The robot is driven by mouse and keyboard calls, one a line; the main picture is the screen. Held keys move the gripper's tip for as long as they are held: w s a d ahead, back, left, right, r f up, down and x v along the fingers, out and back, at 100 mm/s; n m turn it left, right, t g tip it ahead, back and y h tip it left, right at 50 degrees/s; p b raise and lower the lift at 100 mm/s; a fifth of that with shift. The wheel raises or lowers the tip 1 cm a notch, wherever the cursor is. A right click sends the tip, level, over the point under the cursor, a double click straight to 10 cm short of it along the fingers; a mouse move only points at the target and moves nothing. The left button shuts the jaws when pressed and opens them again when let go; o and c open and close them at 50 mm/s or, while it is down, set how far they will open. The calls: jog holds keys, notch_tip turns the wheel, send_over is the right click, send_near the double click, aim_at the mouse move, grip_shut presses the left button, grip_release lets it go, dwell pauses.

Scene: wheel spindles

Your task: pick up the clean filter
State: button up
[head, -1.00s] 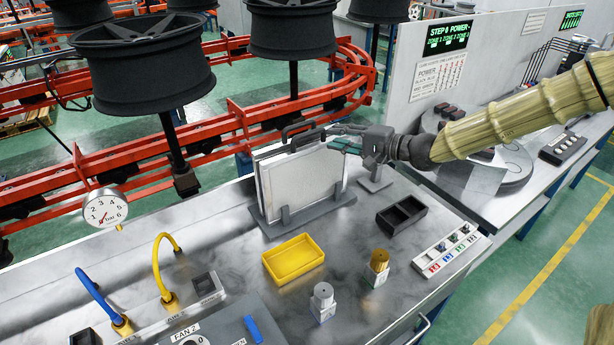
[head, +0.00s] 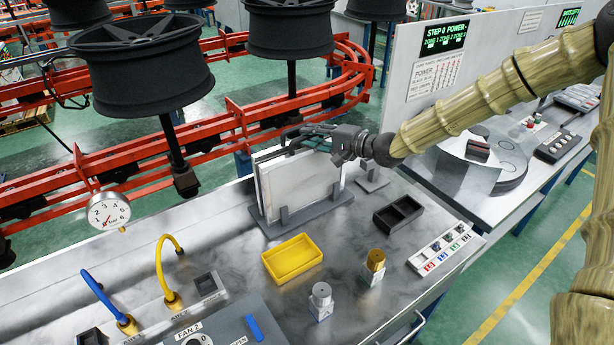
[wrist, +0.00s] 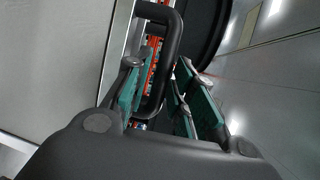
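A white filter panel (head: 300,187) with a pale frame stands upright in a dark grey rack (head: 333,205) on the metal bench. Another panel edge shows close behind it; I cannot tell which is the clean one. A black handle (wrist: 172,55) rises at the top of a panel in the wrist view. My gripper (head: 303,134) is at the top of the panels, coming from the right. In the wrist view my gripper (wrist: 160,95) has its green-padded fingers apart, on either side of the handle, with a gap on the right.
A pressure gauge (head: 108,211) stands at left.

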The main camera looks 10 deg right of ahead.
jog(key=shift+w+a+f, duration=0.1)
jog(key=shift+w+a, duration=0.15)
jog(key=shift+w, duration=0.05)
jog(key=shift+c, duration=0.2)
grip_shut()
